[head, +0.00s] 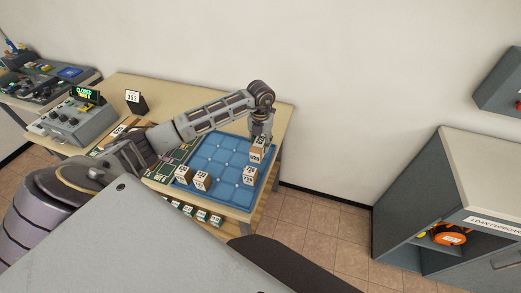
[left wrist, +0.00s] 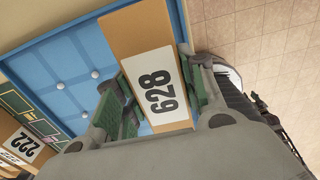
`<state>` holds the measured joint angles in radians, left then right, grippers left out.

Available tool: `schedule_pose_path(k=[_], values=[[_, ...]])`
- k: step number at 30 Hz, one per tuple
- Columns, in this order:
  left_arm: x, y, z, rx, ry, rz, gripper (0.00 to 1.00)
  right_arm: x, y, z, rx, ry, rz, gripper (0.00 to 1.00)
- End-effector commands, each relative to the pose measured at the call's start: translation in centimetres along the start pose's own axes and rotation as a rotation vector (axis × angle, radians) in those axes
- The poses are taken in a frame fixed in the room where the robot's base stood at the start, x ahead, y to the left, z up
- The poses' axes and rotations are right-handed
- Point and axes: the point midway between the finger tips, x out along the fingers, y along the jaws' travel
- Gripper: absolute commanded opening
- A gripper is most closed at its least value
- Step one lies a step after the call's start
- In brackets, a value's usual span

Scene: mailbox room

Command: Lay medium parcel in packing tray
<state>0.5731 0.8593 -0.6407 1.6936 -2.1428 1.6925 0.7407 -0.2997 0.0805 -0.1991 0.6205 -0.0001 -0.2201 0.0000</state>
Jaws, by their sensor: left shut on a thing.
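My left gripper (head: 261,133) is shut on a tan box-shaped parcel (head: 257,151) with a white label. In the left wrist view the parcel (left wrist: 128,32) sits between the green finger pads, its label reading 628. The parcel hangs upright at the far right corner of the blue quilted tray (head: 213,154). I cannot tell whether its base touches the tray. My right gripper is out of view.
Several other labelled parcels stand on the tray's near part, two at the left (head: 201,181) and one at the right (head: 250,174). A grey console (head: 75,118) and a number sign (head: 135,101) stand at the table's left. A grey cupboard (head: 405,220) is far right. The tray's middle is clear.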

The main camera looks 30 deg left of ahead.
Motion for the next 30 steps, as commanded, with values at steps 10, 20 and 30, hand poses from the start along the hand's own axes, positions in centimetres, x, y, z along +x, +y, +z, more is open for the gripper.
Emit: schedule_pose_path(k=[10, 20, 30], values=[[0.5, 0.0, 0.0, 0.000, -0.001, 0.000, 0.04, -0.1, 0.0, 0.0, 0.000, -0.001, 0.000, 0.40], [2.4, -0.1, 0.0, 0.000, 0.002, -0.001, 0.04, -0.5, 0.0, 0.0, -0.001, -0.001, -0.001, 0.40], [4.2, 0.0, 0.0, 0.000, -0.002, 0.000, 0.04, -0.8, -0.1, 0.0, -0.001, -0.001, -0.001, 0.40]])
